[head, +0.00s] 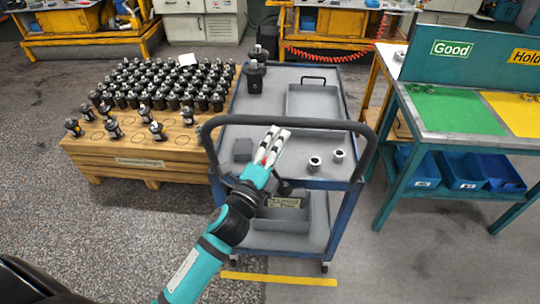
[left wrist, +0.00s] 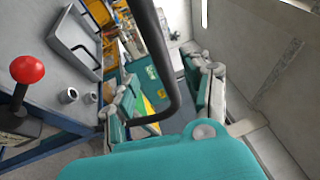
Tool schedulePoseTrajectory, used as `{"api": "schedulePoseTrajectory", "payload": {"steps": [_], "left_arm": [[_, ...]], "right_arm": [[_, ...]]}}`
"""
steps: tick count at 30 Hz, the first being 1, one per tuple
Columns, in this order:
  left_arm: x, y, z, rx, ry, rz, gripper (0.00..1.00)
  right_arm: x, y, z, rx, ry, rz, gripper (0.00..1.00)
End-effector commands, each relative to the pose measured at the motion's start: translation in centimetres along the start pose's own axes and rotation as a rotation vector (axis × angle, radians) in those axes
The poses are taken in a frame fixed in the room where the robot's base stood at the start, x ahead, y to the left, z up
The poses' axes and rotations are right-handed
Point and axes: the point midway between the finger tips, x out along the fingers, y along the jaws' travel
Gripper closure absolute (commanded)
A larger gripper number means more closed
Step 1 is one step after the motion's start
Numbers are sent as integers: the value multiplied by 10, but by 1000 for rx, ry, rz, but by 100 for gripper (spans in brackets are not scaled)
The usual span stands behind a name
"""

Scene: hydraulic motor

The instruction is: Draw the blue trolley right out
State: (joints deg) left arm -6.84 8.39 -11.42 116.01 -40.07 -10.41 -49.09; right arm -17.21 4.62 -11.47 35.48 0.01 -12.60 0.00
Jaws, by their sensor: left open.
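The blue trolley (head: 343,205) stands in the middle of the head view, with a grey top deck, a lower shelf and a black push handle (head: 318,123) along its near side. My left gripper (head: 274,144) is open at the handle, its fingertips close to the left half of the bar. In the left wrist view the curved handle (left wrist: 163,52) passes across the space between the open fingers. I cannot tell whether it touches them. My right gripper is out of view.
The trolley carries dark motors (head: 254,77), a grey tray (head: 313,100), small metal rings (head: 315,163) and a red-knobbed lever (left wrist: 27,69). A wooden pallet (head: 120,165) of motors stands close on its left, a teal bench (head: 395,180) on its right. The floor in front is clear, with yellow tape (head: 280,279).

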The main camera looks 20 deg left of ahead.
Motion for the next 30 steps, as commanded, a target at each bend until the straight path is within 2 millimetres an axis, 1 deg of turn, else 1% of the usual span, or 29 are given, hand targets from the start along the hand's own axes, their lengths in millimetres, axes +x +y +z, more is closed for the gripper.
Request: {"api": "schedulePoseTrajectory", "payload": {"steps": [1,3,6,9,25,26,28,29,30], "left_arm": [[-11,1,0,-3,-1,3,50],[-22,0,0,-1,-2,2,50],[-34,1,0,-2,-1,2,50],[-40,0,0,-1,-1,1,50],[-42,1,0,-2,-1,2,50],[-42,3,0,-5,-1,6,50],[-42,15,-1,-26,0,31,50],[-42,25,-1,-42,-1,51,50],[-44,42,-2,-71,-2,85,50]], "right_arm": [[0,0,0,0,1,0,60],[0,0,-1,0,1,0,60],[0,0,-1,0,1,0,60],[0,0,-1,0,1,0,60],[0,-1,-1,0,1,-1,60],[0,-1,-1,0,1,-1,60],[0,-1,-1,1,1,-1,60],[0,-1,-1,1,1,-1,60],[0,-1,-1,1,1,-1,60]]}}
